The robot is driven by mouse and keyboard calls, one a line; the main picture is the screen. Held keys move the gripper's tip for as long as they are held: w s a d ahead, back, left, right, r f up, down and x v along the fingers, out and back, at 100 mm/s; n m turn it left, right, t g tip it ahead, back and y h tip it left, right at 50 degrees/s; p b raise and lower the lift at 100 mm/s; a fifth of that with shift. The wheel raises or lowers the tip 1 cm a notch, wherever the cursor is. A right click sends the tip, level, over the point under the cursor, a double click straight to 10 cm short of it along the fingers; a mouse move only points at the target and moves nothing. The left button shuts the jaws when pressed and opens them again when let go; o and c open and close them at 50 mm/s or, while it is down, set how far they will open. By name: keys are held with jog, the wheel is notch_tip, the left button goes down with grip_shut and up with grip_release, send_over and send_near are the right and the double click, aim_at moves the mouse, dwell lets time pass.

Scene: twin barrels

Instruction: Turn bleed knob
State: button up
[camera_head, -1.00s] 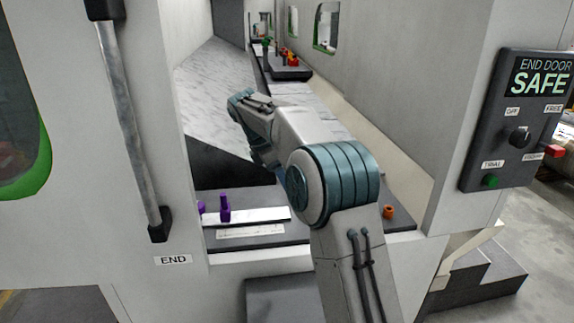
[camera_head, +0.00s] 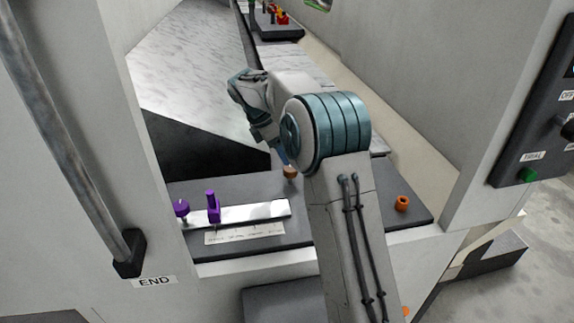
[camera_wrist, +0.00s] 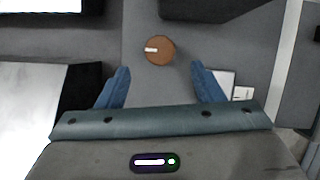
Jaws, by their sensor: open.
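A round brown knob (camera_wrist: 159,50) with a white mark on its top lies between and just beyond my fingertips in the wrist view. It also shows in the head view (camera_head: 290,173), on the dark panel beside my arm. No readable label tells whether it is the bleed knob. My gripper (camera_wrist: 160,68) is open and empty, its blue fingers spread wider than the knob. In the head view my gripper (camera_head: 284,156) is mostly hidden behind my arm, with a blue finger showing close to the knob. I cannot tell the height gap.
A purple knob (camera_head: 182,208) and an upright purple lever (camera_head: 213,208) stand at a white strip on the left. An orange knob (camera_head: 402,203) sits at the right of the panel. Cabinet walls flank the opening. A grey handle bar (camera_head: 75,150) is on the left.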

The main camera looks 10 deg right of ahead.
aim_at(290, 175)
jog(key=x, duration=0.6)
jog(key=shift+f, duration=0.4)
jog(key=c, duration=1)
